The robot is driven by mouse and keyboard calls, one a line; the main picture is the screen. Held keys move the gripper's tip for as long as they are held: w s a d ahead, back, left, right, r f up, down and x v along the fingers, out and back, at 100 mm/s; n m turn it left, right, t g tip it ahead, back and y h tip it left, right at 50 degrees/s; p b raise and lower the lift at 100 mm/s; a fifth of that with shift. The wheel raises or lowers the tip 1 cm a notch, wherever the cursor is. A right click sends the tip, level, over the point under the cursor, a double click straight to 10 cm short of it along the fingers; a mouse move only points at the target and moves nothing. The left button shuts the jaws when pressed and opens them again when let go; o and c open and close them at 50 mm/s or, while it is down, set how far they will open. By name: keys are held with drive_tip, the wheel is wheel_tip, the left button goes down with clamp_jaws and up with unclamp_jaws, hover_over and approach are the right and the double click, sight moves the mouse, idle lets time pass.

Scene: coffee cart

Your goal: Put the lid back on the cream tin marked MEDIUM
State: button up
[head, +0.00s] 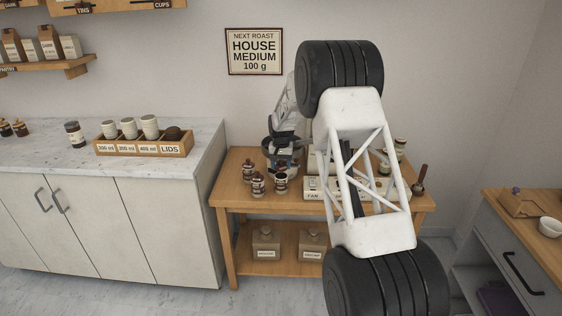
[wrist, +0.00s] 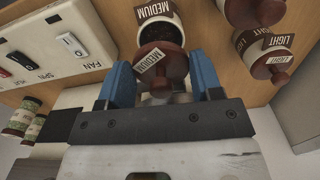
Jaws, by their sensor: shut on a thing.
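The cream tin marked MEDIUM (wrist: 154,12) stands open at the top of the wrist view, with dark contents showing in its mouth. A red-brown lid (wrist: 170,58) with a MEDIUM tag is between the blue fingers of my gripper (wrist: 164,82), which is shut on it. The lid is tilted in the picture and overlaps the near side of the tin's mouth; I cannot tell whether they touch. In the head view my gripper (head: 284,163) is over the wooden table, just above the right tin (head: 281,183) of the small group.
A tin marked LIGHT (wrist: 262,48) with its lid on stands close beside, with another tin (wrist: 254,10) near it. A switch panel (wrist: 62,42) marked FAN is on the other side. Jars (wrist: 20,122) stand beyond it.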

drive_tip(key=shift+f, duration=1.75)
drive_tip(key=shift+f, duration=0.25)
idle(1.8)
drive_tip(key=o, duration=1.2)
drive_tip(key=shift+r, duration=0.2)
drive_tip(key=shift+r, duration=3.3)
clamp_jaws()
